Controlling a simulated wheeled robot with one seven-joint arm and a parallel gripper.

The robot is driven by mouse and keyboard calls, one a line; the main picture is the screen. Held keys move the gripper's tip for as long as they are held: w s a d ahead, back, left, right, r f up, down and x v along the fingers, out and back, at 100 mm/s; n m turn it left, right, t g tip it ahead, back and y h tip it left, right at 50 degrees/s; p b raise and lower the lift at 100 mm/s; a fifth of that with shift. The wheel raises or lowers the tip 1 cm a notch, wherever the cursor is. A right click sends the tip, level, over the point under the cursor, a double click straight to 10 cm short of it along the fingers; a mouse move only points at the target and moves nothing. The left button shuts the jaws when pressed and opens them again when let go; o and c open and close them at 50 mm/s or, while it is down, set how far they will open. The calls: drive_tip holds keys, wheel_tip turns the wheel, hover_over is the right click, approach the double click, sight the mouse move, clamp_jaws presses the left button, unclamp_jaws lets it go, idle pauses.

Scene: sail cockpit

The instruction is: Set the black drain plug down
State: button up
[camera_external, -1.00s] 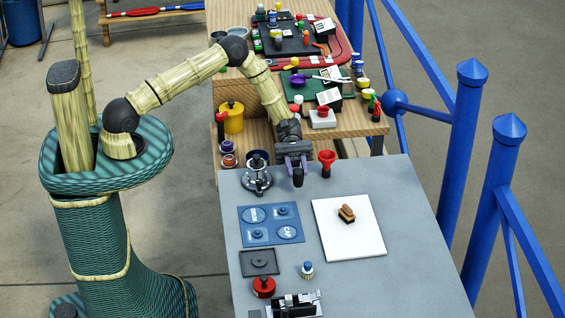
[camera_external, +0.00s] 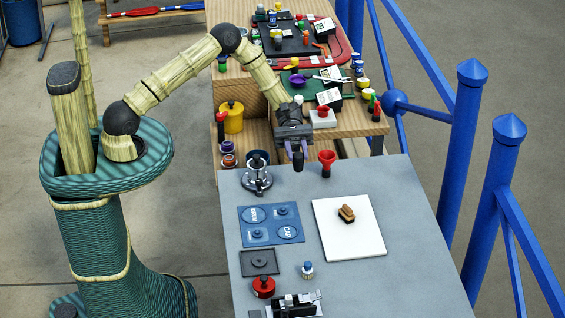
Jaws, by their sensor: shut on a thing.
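A blue mat (camera_external: 247,226) with printed round labels lies flat on the table, nearer the camera than the gripper. One label seems to read DRAIN and another CAP. Small round blue shapes sit at its upper right and lower left. The gripper is apart from the mat.
A black tray (camera_external: 259,262), a red pot (camera_external: 263,286) and a small bottle (camera_external: 307,269) stand nearer. The table's right side is bare.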

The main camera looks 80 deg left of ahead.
drive_tip(key=w+a+r+n+t+y, duration=0.2)
drive_tip(key=a+r+n+t+y, duration=0.6)
drive_tip(key=a+r, duration=0.45)
drive_tip(key=w+a+r+n+t+y, duration=0.1)
drive_tip(key=a+r+n+t+y, duration=0.4)
drive_tip(key=a+r+t, duration=0.6)
drive_tip(key=s+a+r+n+g+y, duration=0.2)
drive_tip(key=s+a+r+n+y, duration=0.4)
drive_tip(key=s, duration=0.5)
drive_tip(key=s+a+r+n+g+y, duration=0.2)
drive_tip(key=s+a+r+n+y, duration=0.5)
drive_tip(key=s+a+r+y, duration=0.3)
wheel_tip(320, 180, up, 2)
drive_tip(key=shift+s+r+g+y+p, duration=0.2)
drive_tip(key=shift+s+g+y+p, duration=0.15)
drive_tip(key=shift+s, duration=0.5)
drive_tip(key=shift+w+d, duration=0.1)
drive_tip(key=shift+w, duration=0.05)
